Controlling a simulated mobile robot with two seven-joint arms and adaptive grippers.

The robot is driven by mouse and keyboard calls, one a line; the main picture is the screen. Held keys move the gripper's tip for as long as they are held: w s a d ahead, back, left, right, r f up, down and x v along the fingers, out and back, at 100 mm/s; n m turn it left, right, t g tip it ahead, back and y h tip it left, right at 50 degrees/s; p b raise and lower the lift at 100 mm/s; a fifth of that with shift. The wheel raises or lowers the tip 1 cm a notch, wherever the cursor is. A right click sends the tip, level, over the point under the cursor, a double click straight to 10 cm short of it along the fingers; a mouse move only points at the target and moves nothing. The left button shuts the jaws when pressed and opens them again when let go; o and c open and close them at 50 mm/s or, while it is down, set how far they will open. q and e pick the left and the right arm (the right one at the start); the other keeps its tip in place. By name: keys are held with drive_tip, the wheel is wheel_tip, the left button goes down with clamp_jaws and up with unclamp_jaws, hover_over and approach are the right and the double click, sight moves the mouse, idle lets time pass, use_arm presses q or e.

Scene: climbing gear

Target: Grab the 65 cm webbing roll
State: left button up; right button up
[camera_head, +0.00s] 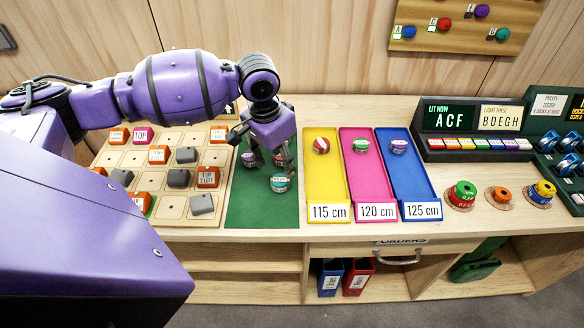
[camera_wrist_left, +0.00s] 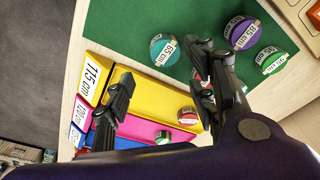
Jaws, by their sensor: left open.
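A teal webbing roll (camera_head: 280,183) with a white label lies on the green mat (camera_head: 262,212). In the left wrist view the teal roll (camera_wrist_left: 163,48) has a label that seems to read 65 cm. A purple roll (camera_wrist_left: 241,32) and a green roll (camera_wrist_left: 271,60) lie on the mat too. Another roll is mostly hidden behind a finger. My left gripper (camera_head: 267,158) is open and points down over the mat, its fingers apart. My right gripper is out of view.
Yellow (camera_head: 325,185), pink (camera_head: 373,190) and blue (camera_head: 413,185) trays labelled 115, 120 and 125 cm each hold a roll. A wooden board (camera_head: 170,208) with grey and orange blocks is left of the mat. Several coloured discs stand right of the trays. The mat's front is clear.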

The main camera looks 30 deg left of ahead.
sight(281, 181)
use_arm(q)
drive_tip(key=shift+w+f, duration=0.5)
drive_tip(key=shift+f, duration=0.2)
drive_tip(key=shift+s+f, duration=0.25)
drive_tip(key=shift+f, duration=0.2)
drive_tip(key=shift+s+f, duration=0.2)
drive_tip(key=shift+f, duration=0.25)
drive_tip(key=f, duration=0.4)
drive_tip(key=shift+w, duration=0.4)
drive_tip(key=shift+f, duration=0.25)
drive_tip(key=shift+a, duration=0.1)
drive_tip(key=c, duration=1)
drive_tip(key=shift+c, duration=0.7)
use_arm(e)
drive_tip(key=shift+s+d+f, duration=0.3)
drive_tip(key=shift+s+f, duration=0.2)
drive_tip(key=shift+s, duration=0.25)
use_arm(q)
drive_tip(key=shift+r, duration=0.15)
